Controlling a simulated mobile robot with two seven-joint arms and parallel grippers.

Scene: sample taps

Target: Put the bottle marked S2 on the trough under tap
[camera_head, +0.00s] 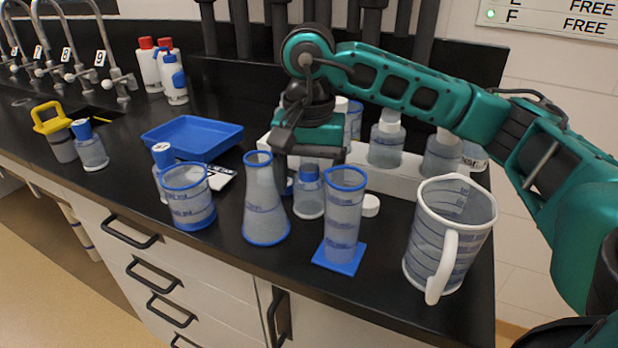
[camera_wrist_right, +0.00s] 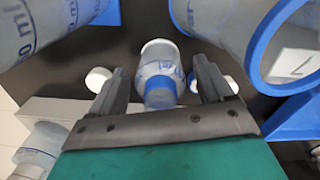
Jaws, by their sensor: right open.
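Several small blue-capped bottles stand on the black bench. In the head view one (camera_head: 309,195) is under my right gripper, one (camera_head: 92,152) is at the left, and one (camera_head: 161,156) is partly behind a beaker. I cannot read S2 on any of them. My right gripper (camera_head: 308,165) points down and is open. In the right wrist view its fingers stand on either side of a blue-capped bottle (camera_wrist_right: 159,70). Contact cannot be told. Curved grey taps (camera_head: 115,70) with number tags stand at the far left, over a dark trough (camera_head: 97,113). My left gripper is out of view.
A conical flask (camera_head: 264,215), a tall cylinder on a blue base (camera_head: 342,222), a beaker (camera_head: 188,200) and a large jug (camera_head: 447,235) crowd the front. A white rack (camera_head: 405,180) with bottles is behind. A blue tray (camera_head: 192,135) lies left of the gripper.

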